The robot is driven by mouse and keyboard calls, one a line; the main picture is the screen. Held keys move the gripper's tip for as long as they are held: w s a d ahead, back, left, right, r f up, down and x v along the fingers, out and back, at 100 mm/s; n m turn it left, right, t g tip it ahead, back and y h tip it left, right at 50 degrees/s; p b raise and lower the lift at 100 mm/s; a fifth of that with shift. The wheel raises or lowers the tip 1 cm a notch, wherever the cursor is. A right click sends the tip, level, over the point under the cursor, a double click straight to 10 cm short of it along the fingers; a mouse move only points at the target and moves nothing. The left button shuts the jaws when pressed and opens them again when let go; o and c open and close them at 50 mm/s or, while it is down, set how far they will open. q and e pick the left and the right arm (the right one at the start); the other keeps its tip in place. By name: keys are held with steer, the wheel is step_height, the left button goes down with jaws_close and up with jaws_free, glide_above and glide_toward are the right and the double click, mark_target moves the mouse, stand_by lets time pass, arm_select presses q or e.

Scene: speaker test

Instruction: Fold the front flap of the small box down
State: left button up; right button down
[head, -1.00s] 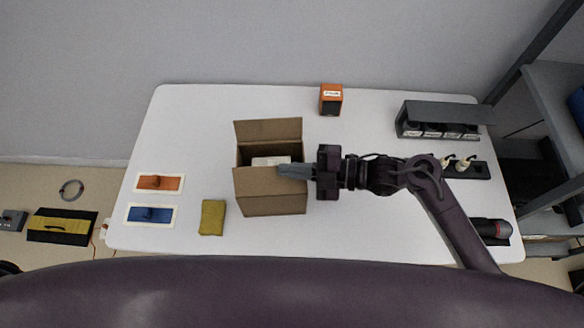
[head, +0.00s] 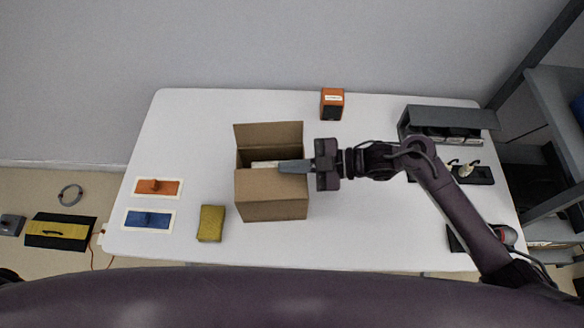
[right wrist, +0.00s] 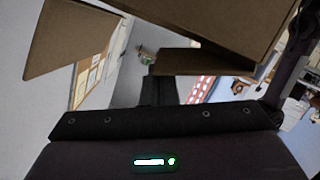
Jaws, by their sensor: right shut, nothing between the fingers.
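The small brown cardboard box (head: 272,210) stands on the white table, left of its middle in the head view. Its back flap (head: 268,135) stands up. Its front flap (head: 270,184) is raised, with its upper edge near the opening; its exact tilt is hard to tell. A pale item shows inside, partly hidden. My right gripper (head: 284,167) is shut and empty, coming in from the right over the box's right side, its tips just behind the front flap's upper edge. I cannot tell whether they touch. In the right wrist view cardboard (right wrist: 205,20) hangs close above the fingers (right wrist: 160,90).
A yellow sponge-like block (head: 211,222) lies left of the box, with orange (head: 170,187) and blue (head: 160,220) panels farther left. An orange box (head: 332,103) stands behind. A grey rack (head: 448,117) is at the back right. The table's middle front is clear.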

steer(key=shift+w+f+b, duration=0.15)
steer(key=shift+f+b, duration=0.15)
stand_by(0.5)
steer(key=shift+d, duration=0.3)
steer(key=b+v, duration=0.2)
steer(key=v, duration=0.5)
steer(key=shift+d, duration=0.1)
